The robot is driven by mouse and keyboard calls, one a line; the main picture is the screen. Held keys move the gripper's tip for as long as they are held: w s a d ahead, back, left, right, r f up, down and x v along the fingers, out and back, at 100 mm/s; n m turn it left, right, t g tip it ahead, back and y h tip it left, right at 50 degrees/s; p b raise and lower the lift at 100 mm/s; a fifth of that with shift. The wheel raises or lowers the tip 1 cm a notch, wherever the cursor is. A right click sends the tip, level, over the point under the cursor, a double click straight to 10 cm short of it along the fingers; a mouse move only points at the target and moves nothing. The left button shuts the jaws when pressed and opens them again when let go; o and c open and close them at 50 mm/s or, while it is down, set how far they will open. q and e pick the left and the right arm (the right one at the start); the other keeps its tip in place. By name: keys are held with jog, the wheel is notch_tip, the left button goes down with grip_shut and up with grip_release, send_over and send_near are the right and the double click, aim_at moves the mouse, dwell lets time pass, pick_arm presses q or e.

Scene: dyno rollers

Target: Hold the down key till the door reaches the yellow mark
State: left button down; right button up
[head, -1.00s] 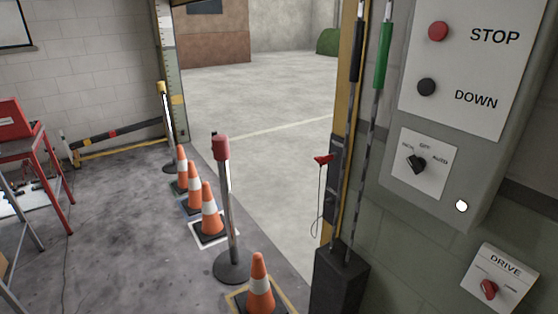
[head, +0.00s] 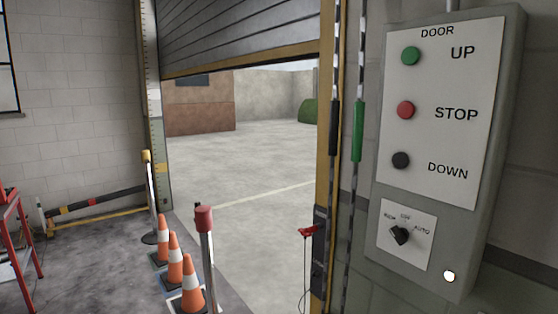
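The door control box (head: 490,150) is on the wall at the right, with a green UP key (head: 411,56), a red STOP key (head: 406,110) and a black DOWN key (head: 401,160). A selector knob (head: 399,236) and a lit white lamp (head: 449,276) are below them. The grey slatted door (head: 240,32) hangs part-way down across the top of the opening, with a yellow and black bottom edge. A graduated scale (head: 152,75) runs up the left door post, with a yellow patch (head: 164,174) low on the post. Neither gripper is in view.
Orange cones (head: 174,262) and a red-topped post (head: 204,220) stand along the left of the opening.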

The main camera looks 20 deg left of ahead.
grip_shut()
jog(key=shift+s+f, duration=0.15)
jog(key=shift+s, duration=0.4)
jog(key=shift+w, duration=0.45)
